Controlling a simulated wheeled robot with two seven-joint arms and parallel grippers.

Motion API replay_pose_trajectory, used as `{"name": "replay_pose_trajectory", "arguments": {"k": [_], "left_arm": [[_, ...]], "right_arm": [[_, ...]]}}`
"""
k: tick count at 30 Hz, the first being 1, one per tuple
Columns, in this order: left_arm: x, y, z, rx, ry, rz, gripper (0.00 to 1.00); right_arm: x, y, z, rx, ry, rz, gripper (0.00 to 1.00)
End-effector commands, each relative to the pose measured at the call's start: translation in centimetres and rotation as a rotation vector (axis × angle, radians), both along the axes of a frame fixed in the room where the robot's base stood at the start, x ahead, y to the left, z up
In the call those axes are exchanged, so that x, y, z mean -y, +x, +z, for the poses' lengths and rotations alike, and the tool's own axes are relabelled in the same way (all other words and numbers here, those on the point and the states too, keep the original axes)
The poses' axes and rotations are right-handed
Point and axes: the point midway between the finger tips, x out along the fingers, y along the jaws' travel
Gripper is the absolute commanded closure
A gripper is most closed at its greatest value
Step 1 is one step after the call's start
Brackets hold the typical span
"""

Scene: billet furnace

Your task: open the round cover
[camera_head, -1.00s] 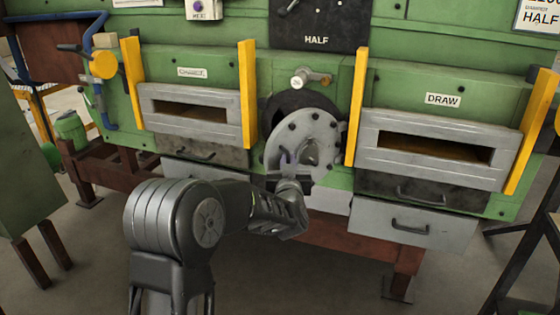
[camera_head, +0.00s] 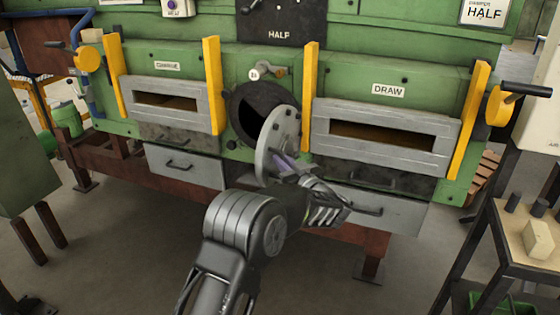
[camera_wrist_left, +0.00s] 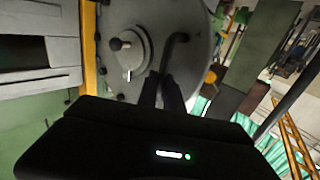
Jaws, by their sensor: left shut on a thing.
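The round cover (camera_head: 277,145) is a grey disc with bolts around its rim. It stands swung out from the furnace front, seen at an angle, and the dark round opening (camera_head: 250,112) shows to its left. My left gripper (camera_head: 284,165) is at the cover's face. In the left wrist view the cover (camera_wrist_left: 195,75) fills the upper middle, with a knob and a bent dark handle (camera_wrist_left: 172,48) on it. My left gripper's fingers (camera_wrist_left: 163,95) are closed on that handle. My right gripper is in neither view.
A slotted grey door (camera_head: 180,103) is left of the opening, and the DRAW door (camera_head: 385,135) is to the right, between yellow posts. Drawers (camera_head: 370,210) sit below. A small table (camera_head: 530,250) with blocks stands at the right. The floor in front is clear.

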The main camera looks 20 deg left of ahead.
Motion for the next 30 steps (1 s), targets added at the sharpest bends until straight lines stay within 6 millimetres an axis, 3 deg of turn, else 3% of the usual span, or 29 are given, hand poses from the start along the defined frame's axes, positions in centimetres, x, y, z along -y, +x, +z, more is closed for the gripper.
{"name": "replay_pose_trajectory", "arguments": {"k": [8,9,16,25,30], "left_arm": [[0.2,0.3,0.6,0.009,0.006,-0.010,1.00],[0.1,0.3,0.6,0.009,0.005,-0.009,0.86],[0.1,0.2,0.4,0.006,0.003,-0.006,0.67],[0.2,0.0,0.2,0.004,0.002,-0.004,0.67],[1.5,-0.9,0.2,0.005,0.001,-0.005,0.67]], "right_arm": [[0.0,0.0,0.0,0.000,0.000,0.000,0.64],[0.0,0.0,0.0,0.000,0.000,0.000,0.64],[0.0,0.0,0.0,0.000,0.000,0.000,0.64],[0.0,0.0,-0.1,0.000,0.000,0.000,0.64],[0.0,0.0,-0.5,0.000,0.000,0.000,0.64]]}}
